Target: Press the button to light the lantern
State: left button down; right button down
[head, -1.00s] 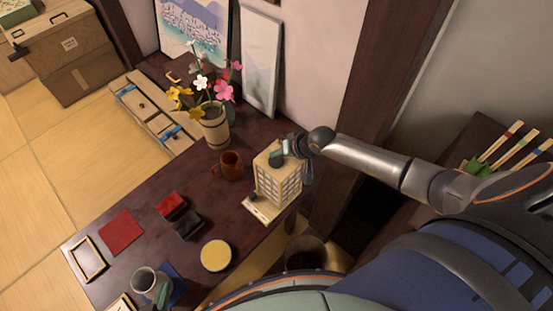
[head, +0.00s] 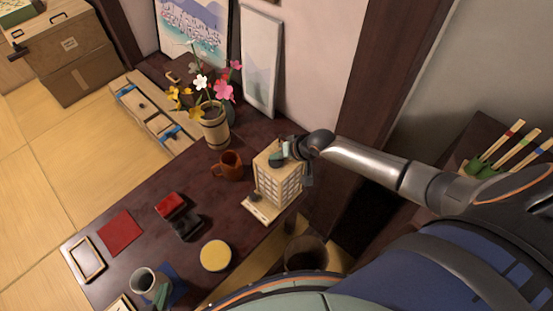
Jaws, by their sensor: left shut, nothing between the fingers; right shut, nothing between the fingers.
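The lantern (head: 277,187) is a pale wooden box with latticed sides, upright on the dark table. Its flat base (head: 261,211) sticks out at the front left, with a small dark knob that looks like the button (head: 255,197) on it. I cannot tell whether the lantern is lit. My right gripper (head: 276,159) is shut and empty at the lantern's top, above and behind the knob; whether it touches the top is unclear.
On the table (head: 150,222) are an orange-brown mug (head: 228,166), a flower pot (head: 214,127), a red and black box (head: 178,214), a yellow-topped round tin (head: 215,255) and the grey cup (head: 144,281). A dark bin (head: 305,255) stands below the lantern. A wooden post rises behind it.

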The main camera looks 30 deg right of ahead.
aim_at(277, 162)
jog(key=shift+f, duration=0.15)
jog(key=shift+r+p, duration=0.85)
jog(key=shift+p, duration=0.1)
jog(key=shift+r, duration=0.1)
notch_tip(277, 162, up, 4)
jog(key=p, duration=0.5)
jog(key=shift+r, duration=0.9)
